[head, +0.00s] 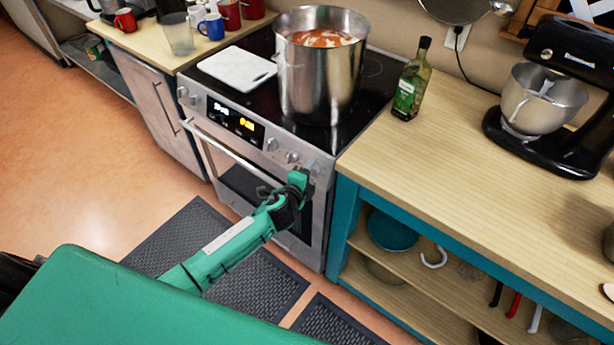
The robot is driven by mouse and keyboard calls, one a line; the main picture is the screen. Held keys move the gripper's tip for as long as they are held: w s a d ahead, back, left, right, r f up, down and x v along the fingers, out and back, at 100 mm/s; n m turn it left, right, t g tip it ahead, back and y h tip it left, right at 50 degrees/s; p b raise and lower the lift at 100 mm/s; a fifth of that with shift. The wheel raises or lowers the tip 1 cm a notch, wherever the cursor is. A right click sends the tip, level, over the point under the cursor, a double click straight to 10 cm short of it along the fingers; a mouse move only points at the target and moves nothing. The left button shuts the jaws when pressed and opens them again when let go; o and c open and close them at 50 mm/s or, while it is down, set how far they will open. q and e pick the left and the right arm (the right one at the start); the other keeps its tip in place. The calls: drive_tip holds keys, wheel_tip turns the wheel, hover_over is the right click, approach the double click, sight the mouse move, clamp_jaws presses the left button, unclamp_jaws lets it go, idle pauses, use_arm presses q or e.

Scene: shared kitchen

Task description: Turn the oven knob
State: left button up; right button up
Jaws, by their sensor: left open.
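The oven (240,172) stands in the middle, with a steel front, a lit display (235,122) and a row of round knobs. Two knobs (272,144) (292,157) show clearly right of the display, and more sit at the panel's left end (183,92). My left gripper (302,177) is open at the right end of the knob panel, close to the rightmost knob (314,168). The gripper partly hides that knob, and I cannot tell whether they touch. My right gripper is not in view.
A large steel pot (320,80) and a white cutting board (237,68) sit on the cooktop. A green bottle (411,82) stands on the right counter (440,135), near a black stand mixer (550,100). The oven handle (230,150) sticks out below the panel. Dark mats (190,240) lie on the floor.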

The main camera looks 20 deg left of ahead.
use_arm(q)
drive_tip(key=b+v, duration=0.2)
drive_tip(key=v, duration=1.2)
drive_tip(key=shift+w+f, duration=0.1)
drive_tip(key=s+a+f+n+g+y, duration=0.1)
drive_tip(key=s+a+f+n+g, duration=0.15)
drive_tip(key=f, duration=0.75)
drive_tip(key=s+a+f+n+g, duration=0.2)
drive_tip(key=s+f, duration=0.2)
drive_tip(key=f, duration=0.7)
drive_tip(key=s+a+f+n+g+y, duration=0.1)
drive_tip(key=s+a+f+n+g, duration=0.2)
drive_tip(key=f, duration=0.7)
drive_tip(key=s+f+n+g, duration=0.3)
drive_tip(key=s+f+n, duration=0.1)
drive_tip(key=s+f, duration=1)
drive_tip(key=s+d+f+n+g, duration=0.1)
drive_tip(key=s+f+n, duration=0.1)
drive_tip(key=s, duration=0.8)
drive_tip(key=s+d+f+n+g, duration=0.1)
drive_tip(key=s+f, duration=0.4)
drive_tip(key=s, duration=0.6)
drive_tip(key=shift+s+n+g, duration=0.2)
drive_tip(key=shift+n+g, duration=0.45)
drive_tip(key=shift+n, duration=0.5)
